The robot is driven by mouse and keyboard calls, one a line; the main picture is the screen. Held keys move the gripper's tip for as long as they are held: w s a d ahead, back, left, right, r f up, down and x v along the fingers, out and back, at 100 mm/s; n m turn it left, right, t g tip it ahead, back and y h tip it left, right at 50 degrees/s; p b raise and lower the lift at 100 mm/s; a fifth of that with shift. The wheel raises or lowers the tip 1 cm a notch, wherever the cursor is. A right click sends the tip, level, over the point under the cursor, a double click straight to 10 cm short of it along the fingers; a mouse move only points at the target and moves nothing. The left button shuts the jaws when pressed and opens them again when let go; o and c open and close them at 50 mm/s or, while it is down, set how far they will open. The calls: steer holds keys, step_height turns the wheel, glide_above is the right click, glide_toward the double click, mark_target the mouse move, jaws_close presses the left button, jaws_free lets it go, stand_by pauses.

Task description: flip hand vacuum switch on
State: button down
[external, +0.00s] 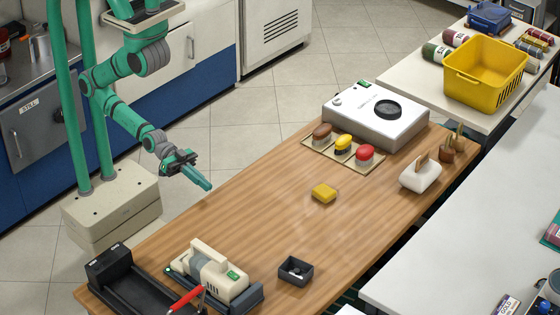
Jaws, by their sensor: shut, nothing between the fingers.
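The hand vacuum (208,262) is a cream, handled device lying in a dark grey cradle (247,300) at the near end of the wooden table. A green patch (235,272) shows on its right end, and a small green spot shows at its left end. The switch and its position are too small to make out. My gripper (208,187) is shut and empty. Its teal fingers point to the lower right, near the table's left edge. It is well apart from the vacuum, farther back along the table.
A black tray (150,294) and a red-handled tool (186,298) lie near the vacuum. A small dark box (295,269) stands to its right. A yellow sponge (324,193), three coloured brushes and a white machine (365,127) are farther back. Bare wood lies between vacuum and sponge.

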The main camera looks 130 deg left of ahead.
steer(key=shift+n+t+h, duration=0.3)
steer(key=shift+h, duration=0.6)
steer(key=w+d, duration=0.1)
steer(key=w, duration=0.1)
steer(key=w+d, duration=0.1)
steer(key=w, duration=0.2)
steer(key=w+d, duration=0.2)
steer(key=w, duration=0.1)
steer(key=shift+w+r, duration=0.15)
steer(key=shift+r, duration=0.25)
steer(key=w+d, duration=0.1)
steer(key=w, duration=0.1)
steer(key=w+d+r+h, duration=0.2)
steer(key=w, duration=0.1)
steer(key=shift+w+d+r, duration=0.15)
steer(key=shift+w+d, duration=0.1)
steer(key=shift+w, duration=0.1)
steer(key=w+d+r+m+g+h, duration=0.3)
steer(key=w+d+r+m+h, duration=0.6)
steer(key=w+d+r, duration=0.5)
steer(key=w+f+m+g+h, duration=0.2)
steer(key=w+f+m+g, duration=0.2)
steer(key=w+g, duration=0.3)
steer(key=w+a+r+m+g, duration=0.2)
steer(key=w+a+m+g, duration=0.3)
steer(key=a+m+g, duration=0.1)
steer(key=shift+a+r+m+g, duration=0.15)
steer(key=shift+r+m+g, duration=0.15)
steer(key=shift+g, duration=0.1)
